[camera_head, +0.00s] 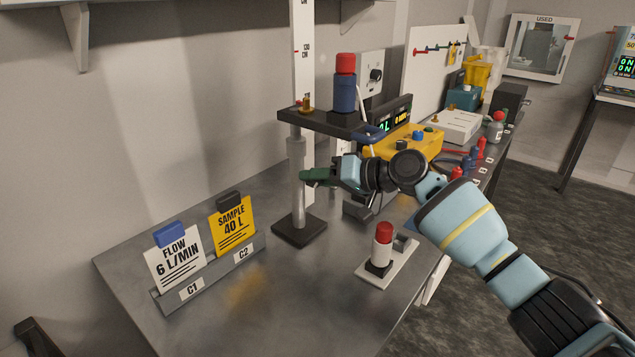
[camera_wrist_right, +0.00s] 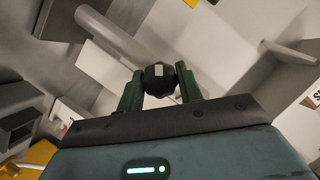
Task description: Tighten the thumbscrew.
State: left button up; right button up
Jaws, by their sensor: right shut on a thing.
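The thumbscrew (camera_wrist_right: 158,77) is a black faceted knob with a small pale mark, in the right wrist view. My right gripper's green fingers stand on either side of it, and the gripper (camera_wrist_right: 159,88) is shut on it. In the head view the right gripper (camera_head: 314,175) reaches from the right to the grey post (camera_head: 298,192) of a stand, below its dark platform (camera_head: 330,122). The fingers hide the knob there. I cannot tell how tight the screw is. My left gripper is not in view.
A blue cylinder with a red cap (camera_head: 344,92) stands on the platform above my gripper. A white cylinder with a red top (camera_head: 382,248) stands on a small base in front. Sign cards (camera_head: 178,262) stand left. A yellow box (camera_head: 408,142) is behind.

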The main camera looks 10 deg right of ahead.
jog(key=shift+m+g+y+b, duration=0.4)
jog(key=shift+m+y, duration=0.3)
jog(key=shift+m, duration=0.6)
jog(key=o, duration=1)
jog(key=shift+v, duration=3.95)
jog(key=shift+f, duration=0.1)
